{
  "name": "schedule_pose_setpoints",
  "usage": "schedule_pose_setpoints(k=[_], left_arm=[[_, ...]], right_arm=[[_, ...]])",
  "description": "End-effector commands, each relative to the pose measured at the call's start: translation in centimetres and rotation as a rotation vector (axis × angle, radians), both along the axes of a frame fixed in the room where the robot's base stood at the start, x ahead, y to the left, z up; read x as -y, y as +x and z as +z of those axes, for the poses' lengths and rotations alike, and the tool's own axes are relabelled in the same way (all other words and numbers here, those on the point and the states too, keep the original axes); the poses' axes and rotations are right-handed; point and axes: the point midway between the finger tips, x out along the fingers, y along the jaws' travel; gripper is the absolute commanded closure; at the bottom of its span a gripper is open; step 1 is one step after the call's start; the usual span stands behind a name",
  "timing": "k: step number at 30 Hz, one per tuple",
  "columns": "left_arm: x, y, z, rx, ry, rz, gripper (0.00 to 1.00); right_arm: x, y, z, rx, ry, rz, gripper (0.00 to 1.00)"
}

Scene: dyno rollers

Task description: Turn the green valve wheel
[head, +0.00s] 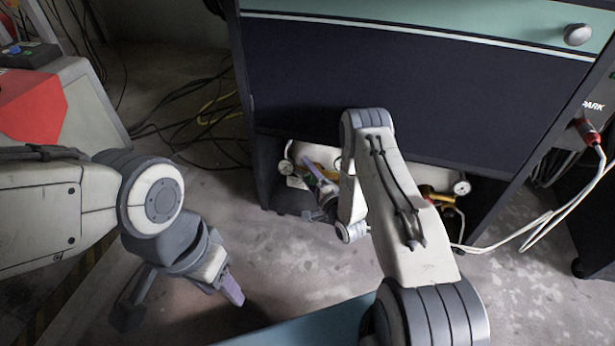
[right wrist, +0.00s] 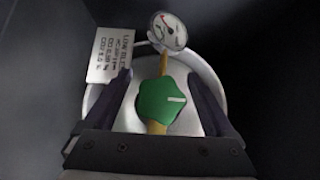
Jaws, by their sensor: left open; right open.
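The green valve wheel (right wrist: 163,103) shows in the right wrist view, with a pale line on its face, on a brass pipe in front of a white cylinder. My right gripper (right wrist: 160,80) is open, one dark finger on either side of the wheel with gaps visible; I cannot tell whether it touches. In the head view my right gripper (head: 318,178) reaches into the low opening under the dark cabinet, and I cannot make out the green wheel there. My left gripper (head: 228,286) hangs low at the left over the floor, open, apart from the cabinet.
A dial gauge (right wrist: 168,31) and a white label (right wrist: 111,55) sit above the wheel. The dark cabinet (head: 400,95) overhangs the opening, with another gauge (head: 461,188) to the right. Cables (head: 200,110) lie on the floor behind left. A red-and-grey box (head: 85,105) stands at the left.

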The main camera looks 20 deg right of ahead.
Motion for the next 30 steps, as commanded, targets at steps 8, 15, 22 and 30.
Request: schedule_pose_setpoints(k=[8, 15, 22, 30], left_arm=[[0.0, 0.0, -0.2, 0.0, 0.0, 0.0, 0.5], [0.0, 0.0, -0.2, 0.0, 0.0, 0.0, 0.5], [0.0, 0.0, 0.1, 0.0, 0.0, 0.0, 0.5], [0.0, 0.0, 2.3, 0.0, 0.0, 0.0, 0.5]], right_arm=[[-0.1, 0.4, 0.1, 0.0, 0.0, -0.001, 0.11], [-0.1, 0.4, 0.1, 0.0, 0.0, -0.001, 0.8], [0.0, 0.4, 0.1, -0.005, -0.007, -0.001, 0.96], [0.0, 0.4, 0.4, -0.06, -0.089, 0.0, 0.96]])
